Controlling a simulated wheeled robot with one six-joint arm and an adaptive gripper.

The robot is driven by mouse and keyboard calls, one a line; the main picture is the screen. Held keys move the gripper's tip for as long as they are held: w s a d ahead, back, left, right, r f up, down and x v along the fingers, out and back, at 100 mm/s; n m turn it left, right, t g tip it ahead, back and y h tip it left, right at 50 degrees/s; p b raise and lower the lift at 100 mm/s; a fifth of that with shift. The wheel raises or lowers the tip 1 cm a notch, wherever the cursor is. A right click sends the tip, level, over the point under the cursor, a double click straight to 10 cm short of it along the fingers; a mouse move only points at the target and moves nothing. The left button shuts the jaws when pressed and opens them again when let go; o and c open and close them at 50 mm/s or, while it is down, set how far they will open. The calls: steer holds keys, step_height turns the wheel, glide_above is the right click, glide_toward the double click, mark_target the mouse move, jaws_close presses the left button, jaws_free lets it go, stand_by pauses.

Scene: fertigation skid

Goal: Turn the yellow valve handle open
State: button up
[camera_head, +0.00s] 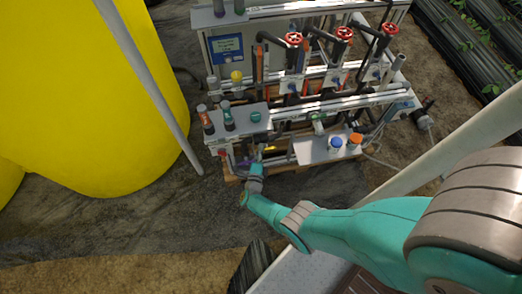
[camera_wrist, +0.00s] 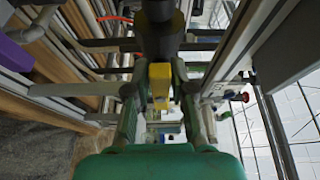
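The yellow valve handle (camera_wrist: 160,88) shows in the middle of the wrist view, below a dark vertical pipe fitting (camera_wrist: 158,35). My gripper (camera_wrist: 160,80) has its two fingers on either side of the handle. A narrow gap seems to show on each side, so the gripper looks open around the handle rather than pressed on it. In the head view my gripper (camera_head: 257,160) reaches in at the lower front left of the skid (camera_head: 290,118).
Red handwheels (camera_head: 343,33) stand along the skid's upper part. Bottles (camera_head: 206,119) stand on its left shelf, and blue and orange caps (camera_head: 355,138) on its front right. A large yellow tank (camera_head: 85,90) and a grey pole (camera_head: 150,85) are at the left. Pipes crowd the gripper.

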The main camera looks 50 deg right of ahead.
steer(key=o, duration=0.3)
steer(key=v, duration=1.2)
steer(key=shift+f, duration=0.15)
stand_by(0.4)
